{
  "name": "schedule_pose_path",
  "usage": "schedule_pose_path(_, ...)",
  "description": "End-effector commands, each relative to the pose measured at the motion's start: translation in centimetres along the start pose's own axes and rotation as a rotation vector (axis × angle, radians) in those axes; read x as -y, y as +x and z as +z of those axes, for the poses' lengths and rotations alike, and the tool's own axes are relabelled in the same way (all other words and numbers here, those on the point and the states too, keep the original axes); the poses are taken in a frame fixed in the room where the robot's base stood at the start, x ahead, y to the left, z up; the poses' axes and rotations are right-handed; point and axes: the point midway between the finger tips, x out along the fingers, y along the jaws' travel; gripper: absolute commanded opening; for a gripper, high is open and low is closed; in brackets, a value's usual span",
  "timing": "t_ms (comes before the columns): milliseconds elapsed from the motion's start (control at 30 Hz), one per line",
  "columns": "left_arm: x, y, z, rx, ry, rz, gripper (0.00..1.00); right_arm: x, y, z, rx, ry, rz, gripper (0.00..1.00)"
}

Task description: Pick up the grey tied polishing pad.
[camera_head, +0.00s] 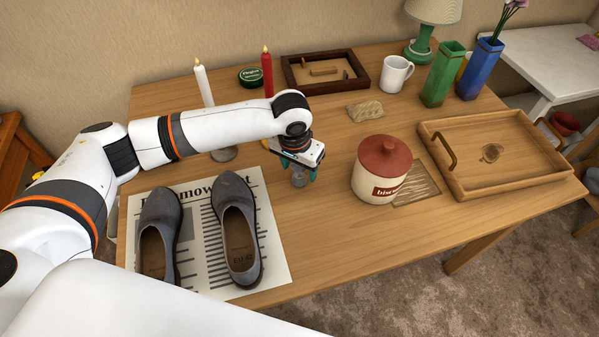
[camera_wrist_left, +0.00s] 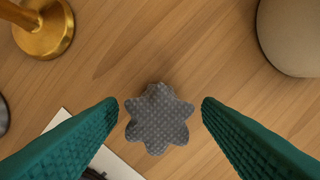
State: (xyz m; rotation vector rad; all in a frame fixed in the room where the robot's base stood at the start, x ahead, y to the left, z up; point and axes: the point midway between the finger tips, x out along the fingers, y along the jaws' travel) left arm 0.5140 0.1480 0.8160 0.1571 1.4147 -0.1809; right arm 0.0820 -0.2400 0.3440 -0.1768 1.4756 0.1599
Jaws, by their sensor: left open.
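The grey polishing pad (camera_wrist_left: 158,119) is a small dotted, lobed bundle lying on the wooden table. In the left wrist view it sits between the two green fingers of my left gripper (camera_wrist_left: 160,108), which are open with a gap on both sides of it. In the head view the pad (camera_head: 299,178) shows just below my left gripper (camera_head: 298,173), partly hidden by the fingers. My right gripper is not in view.
A biscuit jar (camera_head: 381,172) with a red lid stands right of the pad. Grey shoes (camera_head: 238,230) rest on a newspaper (camera_head: 203,262) at the left. Candles (camera_head: 267,73), a dark tray (camera_head: 368,84) and a wooden tray (camera_head: 478,191) stand around. Bare table lies in front of the pad.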

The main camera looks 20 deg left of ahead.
Motion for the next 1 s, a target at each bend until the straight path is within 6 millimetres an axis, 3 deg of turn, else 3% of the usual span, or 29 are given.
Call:
schedule_pose_path(200, -0.1, 2.3, -0.1, 0.0, 0.0, 0.0, 0.59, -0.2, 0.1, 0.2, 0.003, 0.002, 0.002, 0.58)
schedule_pose_path(433, -0.1, 2.4, -0.1, 0.001, 0.0, 0.0, 0.59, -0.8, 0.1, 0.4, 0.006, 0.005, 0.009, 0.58)
schedule_pose_path(733, -0.1, 2.4, -0.1, 0.001, 0.0, 0.0, 0.11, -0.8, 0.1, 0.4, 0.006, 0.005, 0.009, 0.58)
schedule_pose_path(1000, -0.1, 2.4, -0.1, 0.001, 0.0, 0.0, 0.11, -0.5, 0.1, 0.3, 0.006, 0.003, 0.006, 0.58)
